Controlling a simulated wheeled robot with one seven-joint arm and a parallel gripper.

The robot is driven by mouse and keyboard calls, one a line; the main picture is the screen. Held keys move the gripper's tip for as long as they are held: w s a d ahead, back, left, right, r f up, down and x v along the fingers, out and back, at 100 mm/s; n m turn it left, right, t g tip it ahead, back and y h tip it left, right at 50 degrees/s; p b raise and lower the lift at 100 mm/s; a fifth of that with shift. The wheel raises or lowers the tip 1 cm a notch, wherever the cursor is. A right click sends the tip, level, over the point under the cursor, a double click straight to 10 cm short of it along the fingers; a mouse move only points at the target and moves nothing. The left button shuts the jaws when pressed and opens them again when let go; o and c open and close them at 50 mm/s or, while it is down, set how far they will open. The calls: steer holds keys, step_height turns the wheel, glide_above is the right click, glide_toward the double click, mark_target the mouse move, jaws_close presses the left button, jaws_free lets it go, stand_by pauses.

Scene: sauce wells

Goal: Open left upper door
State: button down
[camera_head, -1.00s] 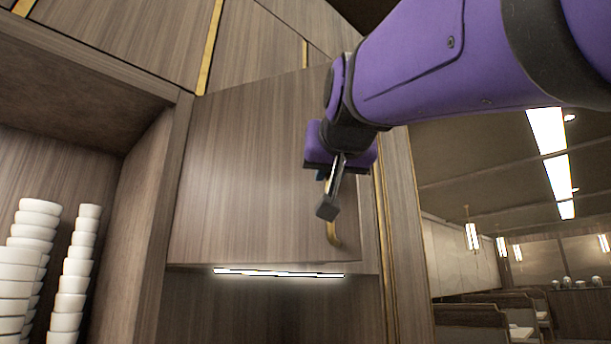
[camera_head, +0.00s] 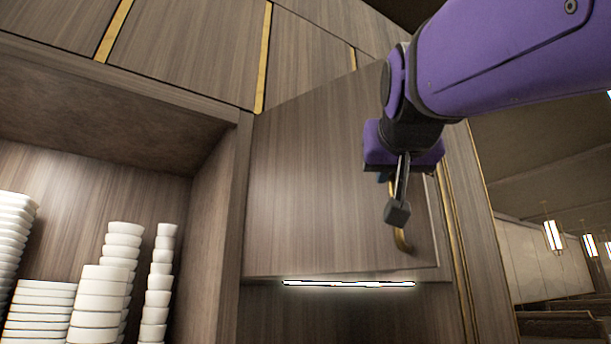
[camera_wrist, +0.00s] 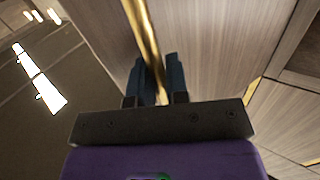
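The upper door (camera_head: 320,190) is a brown wood-grain panel, hinged on its left. It stands partly open, with its right side swung out from the cabinet. Its curved gold handle (camera_head: 401,240) is near the lower right edge. My gripper (camera_head: 398,212) is at this handle and covers its upper part. In the wrist view the gold handle (camera_wrist: 148,40) runs between the two dark fingers of my gripper (camera_wrist: 160,75), which look closed against it.
An open shelf (camera_head: 85,175) to the left holds stacks of white bowls (camera_head: 100,300). A light strip (camera_head: 348,284) glows under the door. Fixed panels with gold trim (camera_head: 263,60) are above. A room with hanging lamps (camera_head: 553,236) opens to the right.

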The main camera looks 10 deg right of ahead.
steer(key=c, duration=1.5)
jaws_free()
steer(key=shift+n+t, duration=0.3)
steer(key=shift+t, duration=0.1)
steer(key=a, duration=0.1)
steer(key=s+a, duration=0.1)
steer(key=s+a+r, duration=0.1)
steer(key=shift+a, duration=0.35)
steer(key=o, duration=0.3)
steer(key=shift+w, duration=0.1)
steer(key=shift+o, duration=0.2)
steer(key=s, duration=0.9)
steer(key=shift+g, duration=0.3)
